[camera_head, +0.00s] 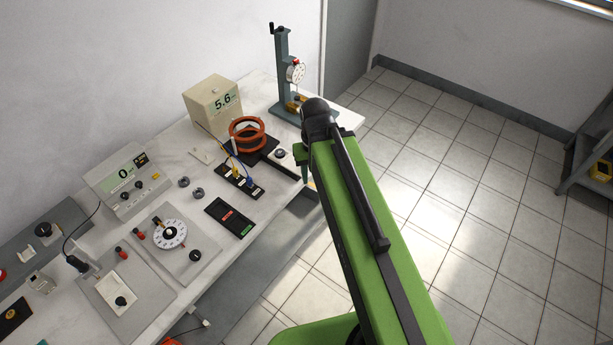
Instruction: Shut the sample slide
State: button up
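My green arm reaches up from the bottom right. My gripper (306,166) is at the front edge of the bench, small and mostly hidden behind the arm's end; I cannot tell whether it is open or shut. I cannot pick out the sample slide with certainty. A dark flat bar (283,168) sticks out towards the bench's front edge from a black base that carries an orange ring coil (247,134). The gripper is close to the outer end of this bar; whether they touch is unclear.
The white bench (208,215) holds a beige meter (213,101) reading 5.6, a gauge stand (283,75), a meter (128,181) reading 0, a dial panel (176,246) and a black tray (230,217). The tiled floor right of the bench is clear. A grey shelf (588,165) stands far right.

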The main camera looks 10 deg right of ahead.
aim_at(289, 162)
jog(key=u, duration=0.25)
jog(key=i, duration=0.65)
jog(key=z, duration=0.3)
jog(key=k, duration=1.6)
jog(key=u, duration=0.85)
jog(key=i, duration=1)
jog(key=u, duration=0.05)
